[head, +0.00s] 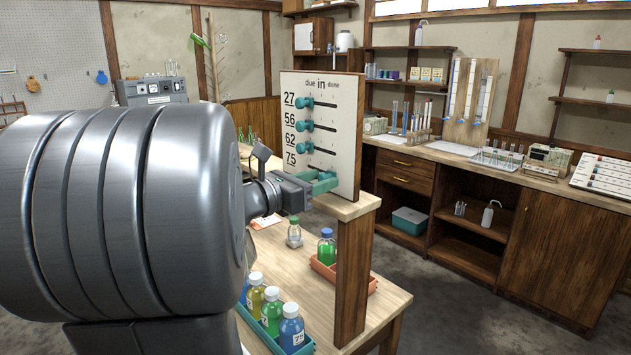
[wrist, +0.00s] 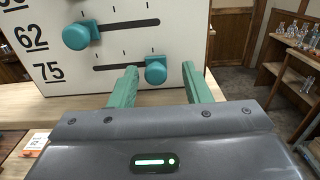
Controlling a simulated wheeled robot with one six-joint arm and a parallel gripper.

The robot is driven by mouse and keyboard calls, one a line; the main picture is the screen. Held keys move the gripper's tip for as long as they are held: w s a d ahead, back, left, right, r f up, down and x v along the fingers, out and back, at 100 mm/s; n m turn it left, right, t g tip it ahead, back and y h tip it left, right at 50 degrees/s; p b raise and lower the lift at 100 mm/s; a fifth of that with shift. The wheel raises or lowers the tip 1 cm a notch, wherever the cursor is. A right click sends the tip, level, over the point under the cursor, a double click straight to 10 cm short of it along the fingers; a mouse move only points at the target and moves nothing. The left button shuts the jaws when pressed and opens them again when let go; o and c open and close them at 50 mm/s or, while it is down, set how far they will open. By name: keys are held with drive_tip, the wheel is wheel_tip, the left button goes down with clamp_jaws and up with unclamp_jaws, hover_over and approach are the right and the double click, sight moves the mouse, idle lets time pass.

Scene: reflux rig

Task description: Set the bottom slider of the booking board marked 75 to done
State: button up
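The white booking board (head: 345,110) stands on a wooden shelf, with rows 27, 56, 62 and 75 under "due in done". In the wrist view the bottom slider's teal knob (wrist: 156,70) sits at the right end of the slot marked 75 (wrist: 110,68). My gripper (wrist: 160,72) is open, with its teal fingers on either side of this knob, the left finger closer. I see a small gap on each side. In the head view my gripper (head: 322,180) is at the board's lower part and the bottom knob is not clearly visible.
The 62 knob (wrist: 77,36) is at the left of its slot, just above. The wooden post (head: 352,280) supports the shelf. Below, bottles stand in a teal tray (head: 262,335) and an orange tray (head: 325,272). Open floor lies to the right.

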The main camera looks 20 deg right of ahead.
drive_tip(key=b+v, duration=0.1)
drive_tip(key=v, duration=1.3)
drive_tip(key=shift+d, duration=0.1)
drive_tip(key=shift+p+x, duration=0.5)
drive_tip(key=shift+x, duration=6.35)
drive_tip(key=shift+w, duration=0.1)
